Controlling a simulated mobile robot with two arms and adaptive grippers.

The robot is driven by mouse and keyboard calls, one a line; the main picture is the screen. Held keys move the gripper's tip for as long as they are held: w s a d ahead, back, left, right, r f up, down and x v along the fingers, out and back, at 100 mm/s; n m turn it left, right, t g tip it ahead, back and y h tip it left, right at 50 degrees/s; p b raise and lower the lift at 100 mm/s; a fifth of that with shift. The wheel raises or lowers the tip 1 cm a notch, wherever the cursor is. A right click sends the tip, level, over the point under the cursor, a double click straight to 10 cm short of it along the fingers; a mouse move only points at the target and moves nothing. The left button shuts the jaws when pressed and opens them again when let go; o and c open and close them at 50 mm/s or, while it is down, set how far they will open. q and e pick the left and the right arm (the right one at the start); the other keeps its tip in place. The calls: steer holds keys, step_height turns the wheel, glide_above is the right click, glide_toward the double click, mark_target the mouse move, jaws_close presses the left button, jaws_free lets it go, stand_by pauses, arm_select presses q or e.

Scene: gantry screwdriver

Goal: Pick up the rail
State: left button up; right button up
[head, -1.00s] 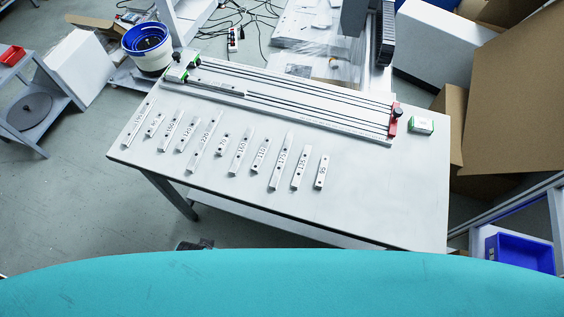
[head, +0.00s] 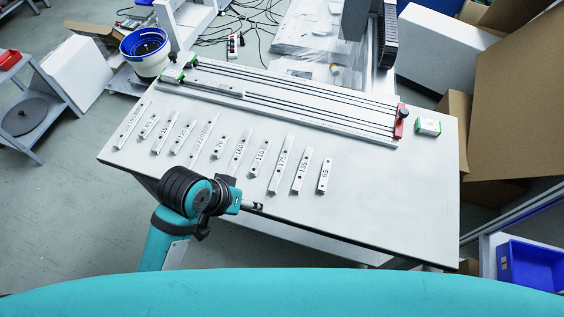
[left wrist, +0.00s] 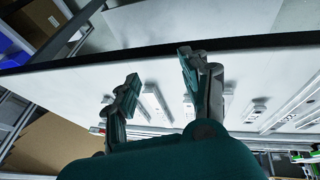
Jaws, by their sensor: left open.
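Several silver rails with printed numbers lie apart in a row on the white table (head: 370,215). Among them are a long rail marked 220 (head: 203,143), a rail marked 175 (head: 281,164), one that seems to read 135 (head: 302,170) and a short end rail (head: 325,176). Which rail is meant cannot be told. My left gripper (head: 253,207) is at the table's front edge, in front of the rails and touching none. In the left wrist view its two fingers (left wrist: 158,82) are spread and empty, with rails (left wrist: 156,103) beyond them. My right gripper is not in view.
A long gantry frame (head: 300,102) with a red end clamp (head: 400,121) lies along the table's back. A small green-and-white box (head: 428,126) sits right of it. The table's front right is clear. A blue bin (head: 530,265) stands at lower right.

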arm_select(q)
steer(key=shift+m+g+h, duration=0.5)
steer(key=shift+m+g, duration=0.1)
steer(key=w+d+r, duration=0.1)
steer(key=d, duration=0.1)
steer(key=w+d+r, duration=0.1)
steer(key=w+d, duration=0.1)
steer(key=d, duration=0.1)
steer(key=w+d+r, duration=0.1)
steer(key=d+r, duration=0.1)
steer(key=shift+w+d, duration=0.15)
steer(key=shift+w, duration=0.25)
steer(key=w+d+r+g, duration=0.1)
steer(key=w+d+r, duration=0.2)
steer(key=y, duration=0.5)
glide_toward(282, 161)
steer(key=f, duration=0.1)
steer(key=w+f, duration=0.1)
steer(key=f, duration=0.1)
steer(key=shift+w+a+f+n+g, duration=0.1)
steer(key=shift+f+n+g, duration=0.2)
steer(key=shift+f+g, duration=0.1)
steer(key=shift+s+f, duration=0.15)
steer(key=shift+f, duration=1.15)
steer(key=shift+s+f, duration=0.15)
steer(key=shift+f, duration=1.15)
jaws_close()
steer(key=shift+r, duration=0.1)
